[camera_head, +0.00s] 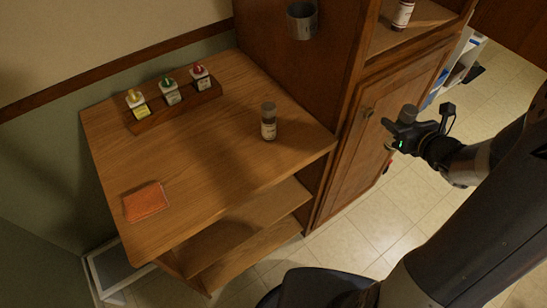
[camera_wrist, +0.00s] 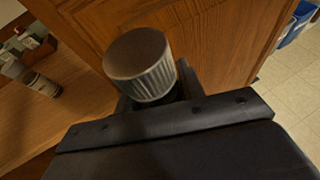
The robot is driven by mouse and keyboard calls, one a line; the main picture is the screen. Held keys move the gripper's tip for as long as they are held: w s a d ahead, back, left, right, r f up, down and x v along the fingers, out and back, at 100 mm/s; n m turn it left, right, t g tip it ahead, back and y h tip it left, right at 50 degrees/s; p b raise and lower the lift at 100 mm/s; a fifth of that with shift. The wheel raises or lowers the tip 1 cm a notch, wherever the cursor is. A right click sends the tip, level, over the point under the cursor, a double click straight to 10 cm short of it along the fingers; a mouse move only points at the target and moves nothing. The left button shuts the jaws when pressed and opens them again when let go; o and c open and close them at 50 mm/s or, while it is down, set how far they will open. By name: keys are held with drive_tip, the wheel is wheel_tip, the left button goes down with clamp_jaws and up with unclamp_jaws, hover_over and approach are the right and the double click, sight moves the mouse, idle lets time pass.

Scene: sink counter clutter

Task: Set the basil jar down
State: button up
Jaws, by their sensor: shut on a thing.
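My gripper (camera_head: 396,127) is shut on a jar with a ribbed grey cap, taken as the basil jar (camera_head: 408,113). It is held in the air in front of the cabinet door, right of the wooden counter (camera_head: 200,150). In the wrist view the jar's cap (camera_wrist: 142,75) shows between the jaws; its body is mostly hidden, and no label can be read. A similar jar (camera_head: 268,122) with a grey cap stands upright on the counter near its right side; it also shows in the wrist view (camera_wrist: 41,84).
A wooden rack (camera_head: 177,108) with several small bottles stands at the counter's back. An orange cloth (camera_head: 146,201) lies at the front left. The middle of the counter is clear. A metal cup (camera_head: 302,20) is on the cabinet side; a bottle (camera_head: 402,15) stands on an upper shelf.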

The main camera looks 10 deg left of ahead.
drive_tip(key=s+a+r+n+g+y, duration=0.2)
drive_tip(key=s+a+n+g, duration=0.2)
drive_tip(key=a, duration=0.5)
drive_tip(key=s+a+r+n+g+y, duration=0.2)
drive_tip(key=a+n+g, duration=0.4)
drive_tip(key=a, duration=0.4)
drive_tip(key=s+a+r+n+g+y, duration=0.2)
drive_tip(key=s+a+r+n+g, duration=0.2)
drive_tip(key=a, duration=0.5)
drive_tip(key=shift+s+a+n+g, duration=0.3)
drive_tip(key=shift+s+n+g, duration=0.3)
drive_tip(key=shift+s+g, duration=0.25)
